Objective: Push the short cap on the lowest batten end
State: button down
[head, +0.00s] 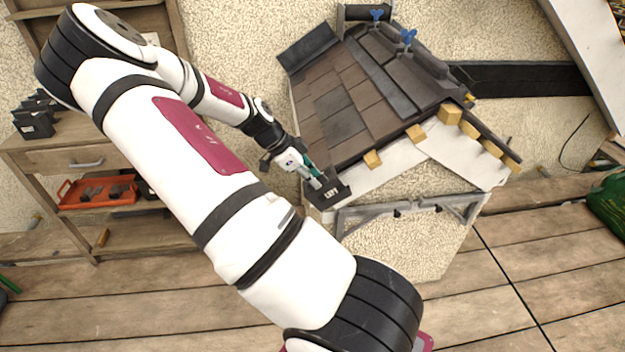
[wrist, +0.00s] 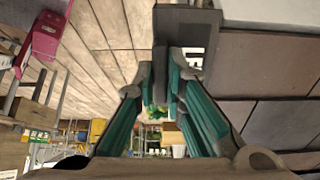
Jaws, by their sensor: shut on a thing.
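My gripper (head: 316,181) is at the lower left corner of the small model roof (head: 345,105). It is shut on a dark cap (head: 332,195) with white lettering. The cap sits at the front edge by the lowest corner; whether it is around the batten end or only against it cannot be told, as the lowest batten end is hidden. In the wrist view the teal fingers (wrist: 168,82) close on the dark grey cap (wrist: 184,30). Other batten ends (head: 372,159) show as bare yellow wood blocks higher along the verge.
Brown and grey tiles cover the roof, with two blue clamps (head: 408,36) near its top. A grey bracket (head: 410,206) is below the verge. A wooden bench (head: 60,150) with dark caps on top and an orange tray (head: 97,192) stands left. The plank floor in front is clear.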

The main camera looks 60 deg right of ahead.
jog(key=shift+w+d, duration=0.25)
jog(key=shift+d, duration=0.05)
dwell(0.7)
jog(key=c, duration=1.6)
grip_release()
jog(key=shift+o, duration=0.2)
jog(key=shift+r, duration=0.1)
jog(key=p+v, duration=0.1)
jog(key=v, duration=0.5)
